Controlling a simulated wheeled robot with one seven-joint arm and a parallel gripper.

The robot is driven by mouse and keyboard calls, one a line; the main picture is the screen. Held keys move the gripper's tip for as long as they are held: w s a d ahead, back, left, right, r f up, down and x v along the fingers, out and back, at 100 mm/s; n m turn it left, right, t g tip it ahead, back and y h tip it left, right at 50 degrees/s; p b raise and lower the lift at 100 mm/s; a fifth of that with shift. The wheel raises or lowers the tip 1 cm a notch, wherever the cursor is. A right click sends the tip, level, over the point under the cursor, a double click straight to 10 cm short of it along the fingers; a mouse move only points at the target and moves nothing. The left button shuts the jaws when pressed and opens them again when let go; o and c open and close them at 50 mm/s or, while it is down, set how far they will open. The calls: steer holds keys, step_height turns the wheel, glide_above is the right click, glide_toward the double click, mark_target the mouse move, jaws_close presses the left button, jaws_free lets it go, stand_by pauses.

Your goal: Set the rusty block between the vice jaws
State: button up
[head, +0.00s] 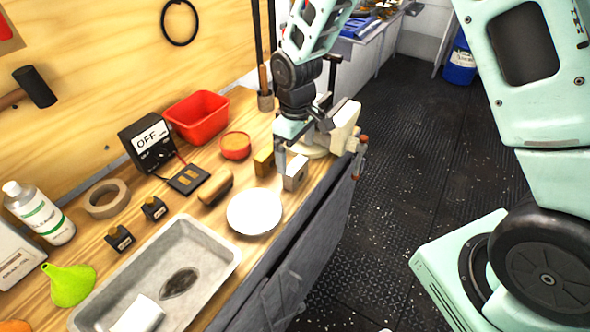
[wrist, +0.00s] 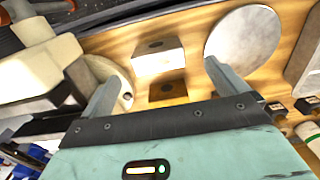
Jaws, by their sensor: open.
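My gripper (head: 296,162) is open above the bench, its two fingers apart in the wrist view (wrist: 161,74) with nothing held. A yellow-brown block (head: 263,162), the nearest to rusty in colour, sits on the bench left of the gripper; it also shows in the wrist view (wrist: 168,91). A pale grey block (head: 295,174) with a dark spot on it stands beside it, just below my fingers, and shows in the wrist view (wrist: 158,60). I cannot tell whether a finger touches it. The cream vice (head: 345,125) stands behind right of the gripper; its jaw gap is not clearly seen.
A white round plate (head: 254,211) lies near the grey block. A brown rounded piece (head: 215,188), an orange-filled tin (head: 235,145) and a red bin (head: 197,116) stand left. A metal tray (head: 195,250) lies at the front. The bench edge drops right to the floor.

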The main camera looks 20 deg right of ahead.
mark_target(295, 165)
steer(key=shift+w+d+f+p, duration=0.15)
steer(key=shift+f+p, duration=0.4)
steer(key=shift+f, duration=1.1)
steer(key=shift+w+a+f+p, duration=0.1)
steer(key=shift+f+p, duration=0.4)
steer(key=shift+f, duration=1.15)
steer(key=c, duration=1.2)
steer(key=shift+c, duration=1.4)
steer(key=shift+r, duration=0.15)
